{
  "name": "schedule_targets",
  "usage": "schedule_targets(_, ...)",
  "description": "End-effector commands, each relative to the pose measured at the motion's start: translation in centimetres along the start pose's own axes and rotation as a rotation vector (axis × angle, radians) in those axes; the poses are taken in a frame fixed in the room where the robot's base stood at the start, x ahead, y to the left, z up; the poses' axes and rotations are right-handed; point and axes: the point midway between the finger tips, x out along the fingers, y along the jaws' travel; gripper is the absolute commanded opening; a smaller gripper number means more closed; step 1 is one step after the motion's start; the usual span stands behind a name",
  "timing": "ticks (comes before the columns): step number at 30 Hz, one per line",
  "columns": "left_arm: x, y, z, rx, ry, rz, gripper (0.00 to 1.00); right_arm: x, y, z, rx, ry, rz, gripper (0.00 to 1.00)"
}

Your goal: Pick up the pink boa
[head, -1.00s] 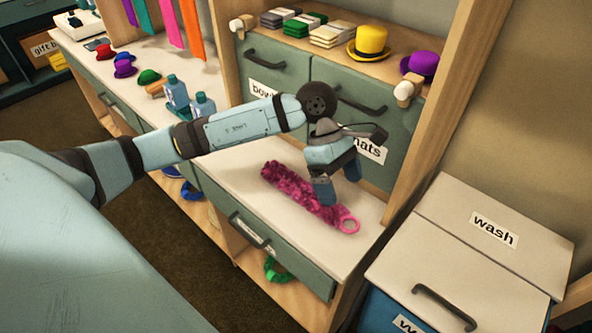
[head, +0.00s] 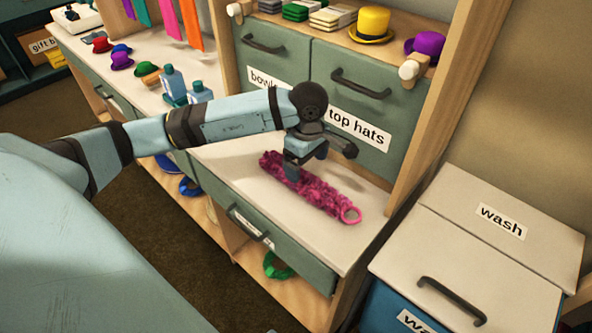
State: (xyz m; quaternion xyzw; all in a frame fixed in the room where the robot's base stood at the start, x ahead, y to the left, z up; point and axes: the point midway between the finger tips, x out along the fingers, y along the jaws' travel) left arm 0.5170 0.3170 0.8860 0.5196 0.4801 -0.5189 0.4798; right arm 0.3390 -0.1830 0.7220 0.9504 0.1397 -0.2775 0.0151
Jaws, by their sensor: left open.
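The pink boa (head: 322,196), a fuzzy dark-pink roll with a smooth pink ring at its right end, lies on the white counter (head: 235,170) in front of the drawers. My left gripper (head: 302,170) is open and points down over the left half of the boa. One finger overlaps the boa in the picture; whether it touches cannot be told. The other finger is partly hidden behind the hand. Nothing is held. My right gripper is not in view.
Drawers marked "top hats" (head: 357,128) stand behind the counter, with a yellow hat (head: 373,24) and a purple hat (head: 428,45) above. Blue bottles (head: 173,84) and small hats are at the left. A "wash" bin (head: 480,250) stands at the right. A wooden post rises beside the counter.

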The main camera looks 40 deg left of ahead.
Motion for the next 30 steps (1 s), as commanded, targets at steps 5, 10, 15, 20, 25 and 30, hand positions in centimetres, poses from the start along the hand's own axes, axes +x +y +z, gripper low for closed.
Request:
schedule_targets(5, 2.8, -0.7, -0.5, -0.001, 0.000, -0.004, 0.89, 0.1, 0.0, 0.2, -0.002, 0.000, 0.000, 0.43)
schedule_targets(10, 4.5, -0.7, -0.5, -0.001, 0.000, -0.001, 0.89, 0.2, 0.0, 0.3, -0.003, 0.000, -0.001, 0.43)
schedule_targets(15, 4.7, -0.6, -0.5, 0.000, 0.001, 0.000, 0.89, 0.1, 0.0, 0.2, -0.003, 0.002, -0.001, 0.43)
schedule_targets(20, 4.7, -0.6, -0.5, 0.000, 0.000, 0.000, 0.73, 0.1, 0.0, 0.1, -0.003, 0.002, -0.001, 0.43)
schedule_targets(25, 4.7, -0.6, -0.5, 0.000, 0.000, 0.000, 0.36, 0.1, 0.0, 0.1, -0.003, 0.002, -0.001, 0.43)
schedule_targets(30, 4.7, -0.6, -0.5, 0.000, 0.000, 0.000, 0.35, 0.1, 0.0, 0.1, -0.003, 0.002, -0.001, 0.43)
